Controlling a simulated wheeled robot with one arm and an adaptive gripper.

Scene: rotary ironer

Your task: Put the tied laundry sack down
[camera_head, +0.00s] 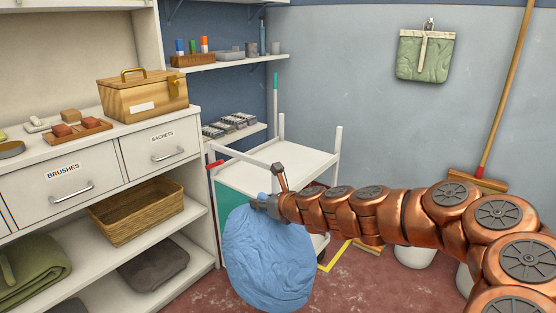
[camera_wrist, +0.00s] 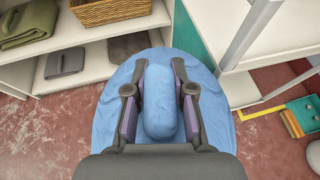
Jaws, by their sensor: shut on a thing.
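The tied laundry sack (camera_head: 268,262) is a round, wrinkled light-blue bundle. It hangs from my gripper (camera_head: 268,203) in front of the white cart and hides part of it. In the wrist view, my gripper (camera_wrist: 160,100) has its two fingers shut on the sack's tied blue neck, and the sack's body (camera_wrist: 112,100) bulges out below and around them. In the head view its underside shows no clear contact with the floor. I cannot tell how high it hangs.
A white cart (camera_head: 300,157) with a teal side panel stands behind the sack. At left are a shelf unit with a wicker basket (camera_head: 137,208), a grey folded cloth (camera_head: 154,264) and drawers. Red floor (camera_head: 190,295) is bare in front. A yellow floor line (camera_head: 335,256) runs near the cart.

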